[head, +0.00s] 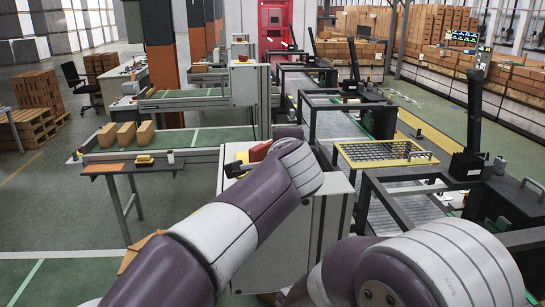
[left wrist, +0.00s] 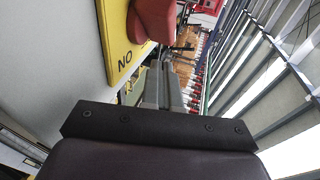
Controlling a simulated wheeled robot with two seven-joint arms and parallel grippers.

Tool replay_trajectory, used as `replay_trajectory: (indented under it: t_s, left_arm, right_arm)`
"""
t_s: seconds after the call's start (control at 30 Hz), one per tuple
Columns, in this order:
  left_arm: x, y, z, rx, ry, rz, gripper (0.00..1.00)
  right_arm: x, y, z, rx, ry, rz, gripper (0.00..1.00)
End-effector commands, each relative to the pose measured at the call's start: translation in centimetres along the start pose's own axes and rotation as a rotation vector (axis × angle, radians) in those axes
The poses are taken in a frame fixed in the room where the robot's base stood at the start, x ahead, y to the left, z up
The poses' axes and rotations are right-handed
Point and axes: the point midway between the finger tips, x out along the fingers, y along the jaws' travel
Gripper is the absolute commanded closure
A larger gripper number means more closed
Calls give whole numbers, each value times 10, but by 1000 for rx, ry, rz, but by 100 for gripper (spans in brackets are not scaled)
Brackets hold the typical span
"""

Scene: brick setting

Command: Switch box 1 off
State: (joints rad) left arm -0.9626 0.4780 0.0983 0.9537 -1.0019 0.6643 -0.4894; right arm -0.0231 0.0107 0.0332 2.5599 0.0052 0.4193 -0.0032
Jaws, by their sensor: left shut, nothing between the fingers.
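A pale grey control box (head: 285,240) stands in front of me, partly hidden by my left arm. A red part (head: 261,151) shows at its top. In the left wrist view, a red switch handle (left wrist: 155,18) sits on a yellow plate (left wrist: 118,40) lettered "NO"; the rest of the lettering is cut off or hidden. My left gripper (left wrist: 163,75) is shut and empty, its fingertips close below the handle. I cannot tell whether they touch.
Another grey box (head: 243,85) stands farther back. A yellow-framed mesh (head: 385,152) and black-framed conveyor line run close on the right. Open floor (head: 60,215) shows at the left.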

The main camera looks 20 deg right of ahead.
Motion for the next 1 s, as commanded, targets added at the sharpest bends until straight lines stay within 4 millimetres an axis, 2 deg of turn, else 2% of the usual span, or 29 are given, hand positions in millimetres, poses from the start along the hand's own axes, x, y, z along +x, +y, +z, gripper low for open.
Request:
replay_trajectory:
  t_s: [0.03, 0.1, 0.3, 0.4, 0.6, 1.0]
  left_arm:
    - [-10, 6, 0, -2, 2, -3, 100]
    - [-27, 7, 0, -1, 2, -2, 100]
    - [-71, 5, 0, -1, 3, -2, 100]
    - [-86, 3, -1, 0, 2, -1, 100]
    - [-100, 1, 0, 0, 0, 0, 100]
    - [-100, 1, 0, 1, 0, 1, 100]
  right_arm:
    - [14, 0, 2, 0, 0, 0, 57]
    - [23, 0, 3, 0, -1, 0, 57]
    - [39, 0, 5, 0, 0, 0, 57]
    - [42, 0, 5, 0, 0, 0, 57]
    - [45, 0, 5, 0, 0, 0, 57]
    - [44, 0, 5, 0, 0, 0, 57]
